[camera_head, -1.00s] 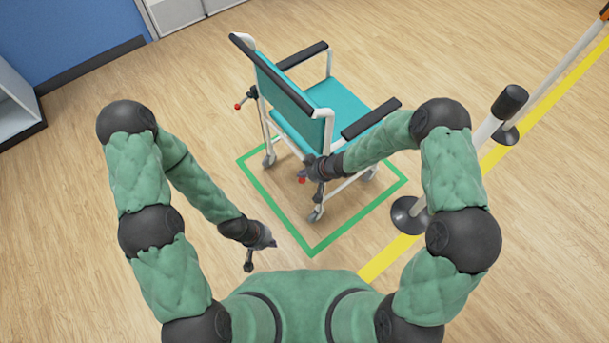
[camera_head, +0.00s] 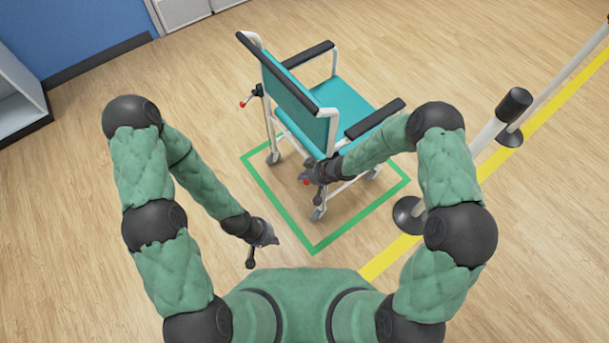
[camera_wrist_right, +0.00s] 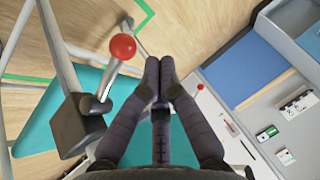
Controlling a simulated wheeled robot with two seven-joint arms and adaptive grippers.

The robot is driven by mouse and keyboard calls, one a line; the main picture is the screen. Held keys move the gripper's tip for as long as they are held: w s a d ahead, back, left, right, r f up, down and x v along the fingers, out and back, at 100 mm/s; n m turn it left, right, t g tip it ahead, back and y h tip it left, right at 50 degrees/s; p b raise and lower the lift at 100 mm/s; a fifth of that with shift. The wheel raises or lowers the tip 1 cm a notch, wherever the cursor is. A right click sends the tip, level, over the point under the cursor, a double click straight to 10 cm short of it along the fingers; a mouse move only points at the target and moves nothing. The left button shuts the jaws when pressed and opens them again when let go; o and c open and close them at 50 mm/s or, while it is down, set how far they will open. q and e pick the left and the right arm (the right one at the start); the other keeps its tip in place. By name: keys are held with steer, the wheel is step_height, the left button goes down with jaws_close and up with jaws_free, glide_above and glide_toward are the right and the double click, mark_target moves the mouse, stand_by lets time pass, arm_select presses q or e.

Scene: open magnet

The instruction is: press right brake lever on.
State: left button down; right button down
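The teal wheelchair (camera_head: 345,103) stands with its back towards me. Its right brake lever has a red ball knob (camera_head: 306,182), partly hidden by my right gripper (camera_head: 309,174) in the head view. In the right wrist view, the red knob (camera_wrist_right: 123,46) tops a metal stem rising from a black block (camera_wrist_right: 78,124). My right gripper (camera_wrist_right: 160,66) has its fingertips together, empty, just right of the knob with a visible gap in that picture. The left brake lever's red knob (camera_head: 243,104) is on the chair's far side. My left gripper (camera_head: 270,236) is over bare floor, its fingers unclear.
A green floor outline (camera_head: 314,251) surrounds the chair. A barrier post (camera_head: 487,135) with a round black base (camera_head: 407,212) stands to the right, beside a yellow floor line (camera_head: 385,259). Floor to the left is clear.

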steer(key=shift+r+p, duration=0.35)
steer(key=shift+r, duration=0.1)
steer(key=shift+a+r, duration=0.1)
steer(key=shift+r, duration=0.15)
steer(key=s+d+r+p, duration=0.1)
steer(key=s+r+p, duration=0.4)
steer(key=r, duration=0.6)
steer(key=shift+r+p, duration=0.25)
steer(key=shift+p, duration=0.35)
steer(key=shift+s+d, duration=0.1)
steer(key=s+d+f+m+g+h, duration=0.1)
steer(key=s+d+f+m, duration=0.3)
steer(key=s, duration=0.4)
steer(key=s+d+f+m+g+h, duration=0.1)
steer(key=s+d+f+m+g, duration=0.1)
steer(key=s, duration=0.6)
steer(key=d+f+m, duration=0.1)
steer(key=d+m, duration=0.1)
steer(key=shift+s+d+f+h, duration=0.25)
steer(key=shift+d+f+h, duration=0.05)
steer(key=shift+d+f, duration=0.05)
